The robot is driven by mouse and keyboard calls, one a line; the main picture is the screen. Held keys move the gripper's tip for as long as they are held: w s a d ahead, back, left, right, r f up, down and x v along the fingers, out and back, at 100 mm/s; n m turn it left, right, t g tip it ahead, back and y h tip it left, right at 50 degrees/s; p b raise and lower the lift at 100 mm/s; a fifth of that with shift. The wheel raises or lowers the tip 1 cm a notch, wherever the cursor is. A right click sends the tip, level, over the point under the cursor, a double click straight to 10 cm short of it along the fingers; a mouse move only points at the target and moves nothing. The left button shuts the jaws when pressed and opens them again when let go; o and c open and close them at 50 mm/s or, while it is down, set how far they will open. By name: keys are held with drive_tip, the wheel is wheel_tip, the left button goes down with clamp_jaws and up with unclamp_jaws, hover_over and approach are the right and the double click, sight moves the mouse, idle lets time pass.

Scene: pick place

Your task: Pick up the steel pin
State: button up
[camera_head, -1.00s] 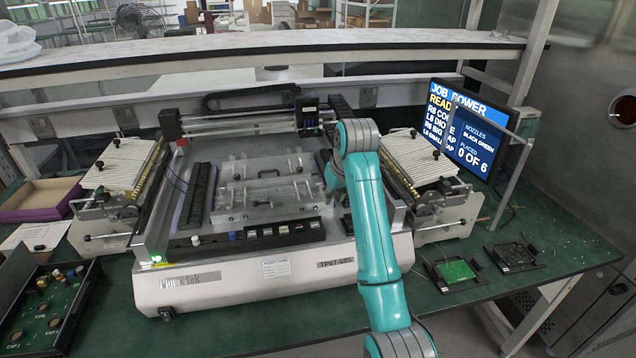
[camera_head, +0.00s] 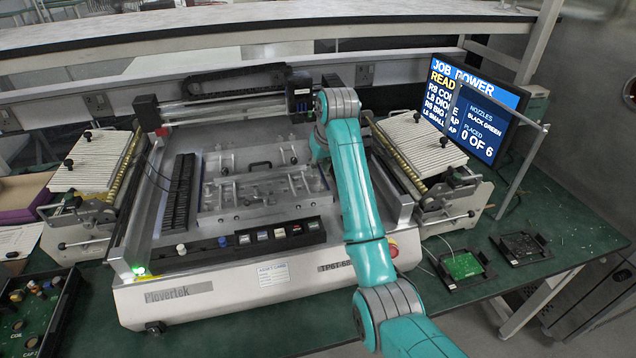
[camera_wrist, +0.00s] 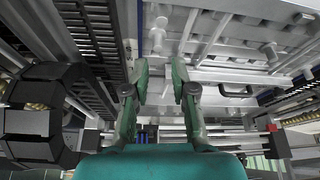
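My gripper (camera_wrist: 160,72) is open in the wrist view, with its two teal fingers apart and nothing between their tips. A small pale metal post (camera_wrist: 159,38), which looks like a steel pin, stands just beyond the fingertips, roughly in line with the gap. A similar round metal post (camera_wrist: 270,52) shows further right. In the head view, metal fixture plates (camera_head: 262,190) lie on the machine bed with several small posts and clamps. I cannot single out the steel pin there. My arm hides the gripper in that view.
The silver machine (camera_head: 230,292) has a gantry head (camera_head: 299,92) at the back and a button panel (camera_head: 250,238) in front. Feeder banks (camera_head: 92,165) (camera_head: 425,150) flank it. A monitor (camera_head: 470,108) and a green circuit board (camera_head: 462,265) are on the right.

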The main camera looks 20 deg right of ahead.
sight(318, 178)
drive_tip(key=shift+x, duration=2.65)
drive_tip(key=shift+s+d+f, duration=0.1)
drive_tip(key=shift+s+d, duration=0.1)
clamp_jaws()
